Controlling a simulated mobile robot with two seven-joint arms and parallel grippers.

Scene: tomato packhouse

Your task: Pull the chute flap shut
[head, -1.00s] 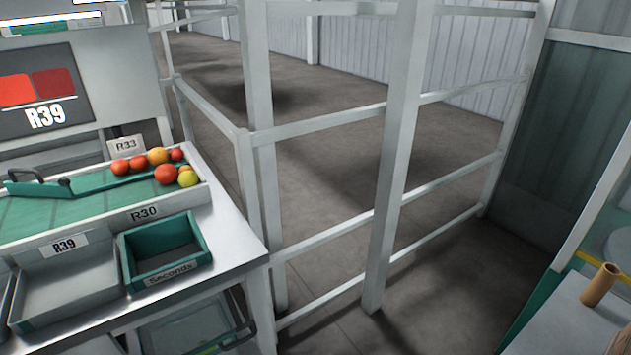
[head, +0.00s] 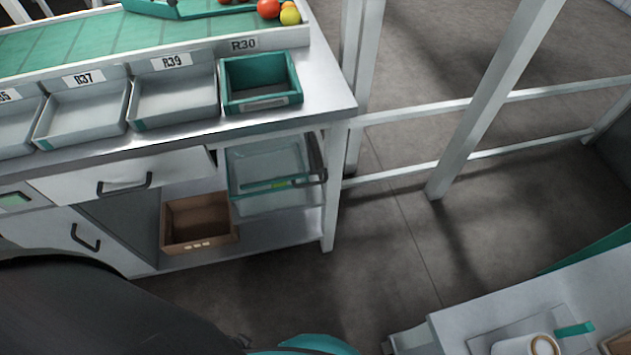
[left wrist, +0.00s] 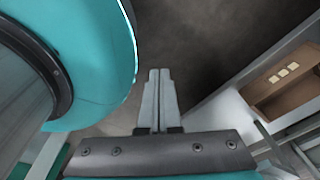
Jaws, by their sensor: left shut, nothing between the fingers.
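No part in view is marked as the chute flap. A clear panel with a teal strip (head: 268,170) and a dark handle (head: 317,158) at its right side hangs under the right end of the bench; it may be the flap, and I cannot tell how far it stands open. My left gripper (left wrist: 159,75) shows in the left wrist view, shut and empty, above the dark floor. It touches nothing that I can see. Its fingers are not visible in the head view. My right gripper is in neither view.
A brown box (head: 198,218) stands on the low shelf, also at the right in the left wrist view (left wrist: 290,75). Floor between is clear.

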